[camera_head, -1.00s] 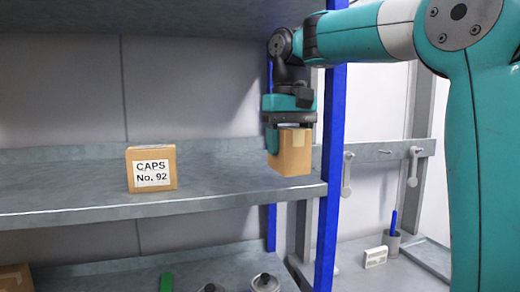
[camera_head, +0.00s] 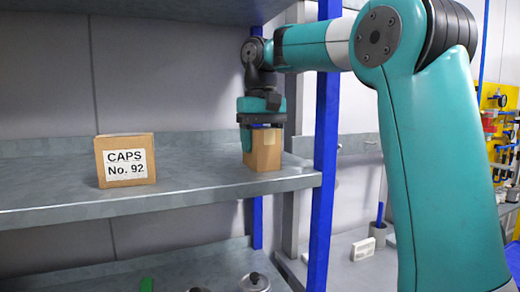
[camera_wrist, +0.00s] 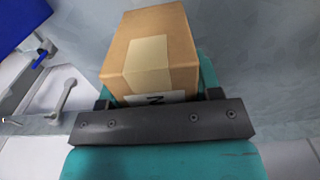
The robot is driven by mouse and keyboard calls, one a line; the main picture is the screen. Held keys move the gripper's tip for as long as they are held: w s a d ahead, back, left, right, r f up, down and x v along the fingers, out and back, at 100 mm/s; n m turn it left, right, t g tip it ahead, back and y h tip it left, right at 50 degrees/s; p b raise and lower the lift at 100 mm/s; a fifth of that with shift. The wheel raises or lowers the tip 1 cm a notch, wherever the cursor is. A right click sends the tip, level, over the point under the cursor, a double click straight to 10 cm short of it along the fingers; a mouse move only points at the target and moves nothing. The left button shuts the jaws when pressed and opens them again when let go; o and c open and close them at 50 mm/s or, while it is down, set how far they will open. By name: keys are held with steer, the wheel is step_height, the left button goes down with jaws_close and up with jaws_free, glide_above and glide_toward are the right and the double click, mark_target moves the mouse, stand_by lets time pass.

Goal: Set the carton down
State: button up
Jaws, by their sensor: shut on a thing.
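The carton (camera_head: 264,151) is a small brown box with a tape strip. It is upright at the right end of the grey shelf (camera_head: 210,193), in the head view. Its base looks level with the shelf surface, but I cannot tell whether it touches. My gripper (camera_head: 247,137) comes from above and is shut on the carton. In the wrist view the carton (camera_wrist: 152,50) sits between the jaws, with tape on top and part of a white label showing at its near side. The rest of the label is hidden by the gripper.
A second carton (camera_head: 125,160), labelled CAPS No. 92, stands on the left of the same shelf. Bare shelf lies between the two. A blue post (camera_head: 323,140) stands at the shelf's right end. Pots with lids (camera_head: 254,282) are on the lower shelf.

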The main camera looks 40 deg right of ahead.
steer(key=shift+s+r, duration=0.1)
steer(key=shift+r, duration=0.05)
steer(key=shift+f, duration=0.25)
steer(key=o, duration=1)
step_height(320, 180, up, 8)
steer(key=p, duration=0.7)
steer(key=shift+p, duration=0.3)
